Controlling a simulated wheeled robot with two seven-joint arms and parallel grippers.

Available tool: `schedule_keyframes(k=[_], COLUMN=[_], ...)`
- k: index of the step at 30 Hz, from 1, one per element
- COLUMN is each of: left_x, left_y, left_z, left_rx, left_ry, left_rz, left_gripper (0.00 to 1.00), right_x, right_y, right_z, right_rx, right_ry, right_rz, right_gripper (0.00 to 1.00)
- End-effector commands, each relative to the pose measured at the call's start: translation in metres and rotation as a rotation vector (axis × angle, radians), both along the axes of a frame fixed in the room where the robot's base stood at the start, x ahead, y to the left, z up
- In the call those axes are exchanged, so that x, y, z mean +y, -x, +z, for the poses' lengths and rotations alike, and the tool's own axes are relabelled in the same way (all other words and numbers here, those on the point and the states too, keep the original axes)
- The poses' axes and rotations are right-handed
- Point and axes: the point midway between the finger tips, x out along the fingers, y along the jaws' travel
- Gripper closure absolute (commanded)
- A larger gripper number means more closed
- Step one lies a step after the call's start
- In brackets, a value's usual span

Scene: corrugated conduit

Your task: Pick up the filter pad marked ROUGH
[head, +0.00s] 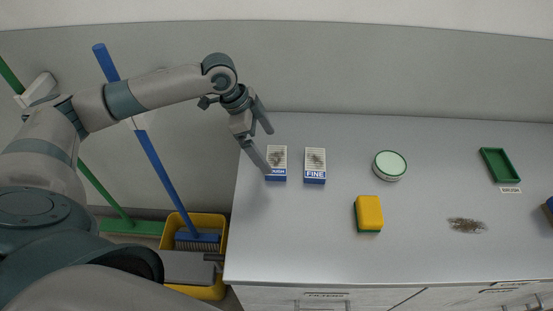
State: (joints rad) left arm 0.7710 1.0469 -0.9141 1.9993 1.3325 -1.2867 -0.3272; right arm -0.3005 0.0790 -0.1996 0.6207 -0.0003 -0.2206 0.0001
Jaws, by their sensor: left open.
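The filter pad marked ROUGH (277,157) lies on the left part of the grey counter, white with a dark smudge and a blue label strip. The first letters of its label are hidden behind a finger of my left gripper (266,149). A similar pad marked FINE (315,160) lies just to its right. My left gripper is open, with its fingers apart at the left edge of the ROUGH pad and nothing between them. Whether the finger touches the pad I cannot tell. My right gripper is not in view.
On the counter (300,240) are a yellow-green sponge (369,212), a round tin with a pale green lid (390,164), a green tray (499,165) and a dark dirt patch (467,225). A yellow bucket (213,226) with a blue brush (196,241) stands left of the counter.

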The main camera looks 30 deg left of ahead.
Motion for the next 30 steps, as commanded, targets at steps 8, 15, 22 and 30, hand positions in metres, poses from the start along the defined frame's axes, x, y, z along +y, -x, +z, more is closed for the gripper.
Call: schedule_keyframes(k=[8,15,22,30], left_x=[-0.004,-0.004,-0.007,-0.016], left_y=[-0.002,-0.002,-0.005,-0.011], left_z=[-0.011,-0.011,-0.025,-0.056], left_rx=[-0.001,-0.001,0.003,0.0], left_ry=[0.0,0.0,-0.001,-0.001], left_rz=[0.0,0.0,0.0,0.0], left_gripper=[0.0,0.0,0.0,0.0], right_x=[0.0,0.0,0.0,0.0], right_y=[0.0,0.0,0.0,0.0], right_z=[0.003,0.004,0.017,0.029], right_rx=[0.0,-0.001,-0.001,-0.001], right_ry=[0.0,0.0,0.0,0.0], right_rz=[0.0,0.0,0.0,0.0], right_gripper=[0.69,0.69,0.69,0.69])
